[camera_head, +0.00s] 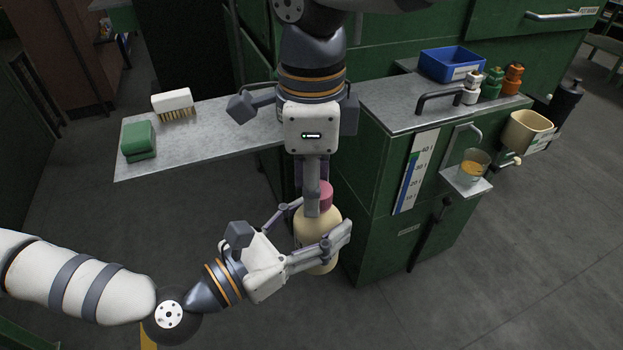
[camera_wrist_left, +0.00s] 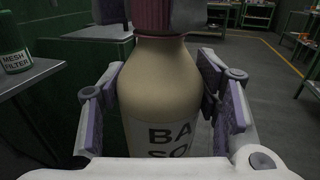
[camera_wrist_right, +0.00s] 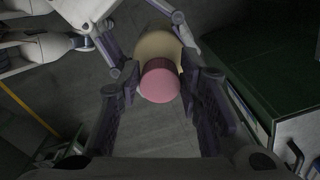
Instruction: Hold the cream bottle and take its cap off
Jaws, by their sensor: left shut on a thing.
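The cream bottle (camera_head: 313,261) is held upright in the air beside the green cabinet. Its label with dark letters shows in the left wrist view (camera_wrist_left: 152,70). My left gripper (camera_head: 318,234) is shut on its body, one finger on each side. The pink-red cap (camera_head: 325,194) sits on top of the bottle; it also shows in the right wrist view (camera_wrist_right: 160,82). My right gripper (camera_head: 311,203) points straight down from above, with its fingers on either side of the cap. It is open, with a gap between cap and left finger in the right wrist view.
A grey shelf (camera_head: 220,127) at left carries a green sponge (camera_head: 138,141) and a white brush (camera_head: 173,102). The green cabinet (camera_head: 375,225) stands close right of the bottle. A blue bin (camera_head: 450,65) and small bottles stand on its top. Open floor lies in front.

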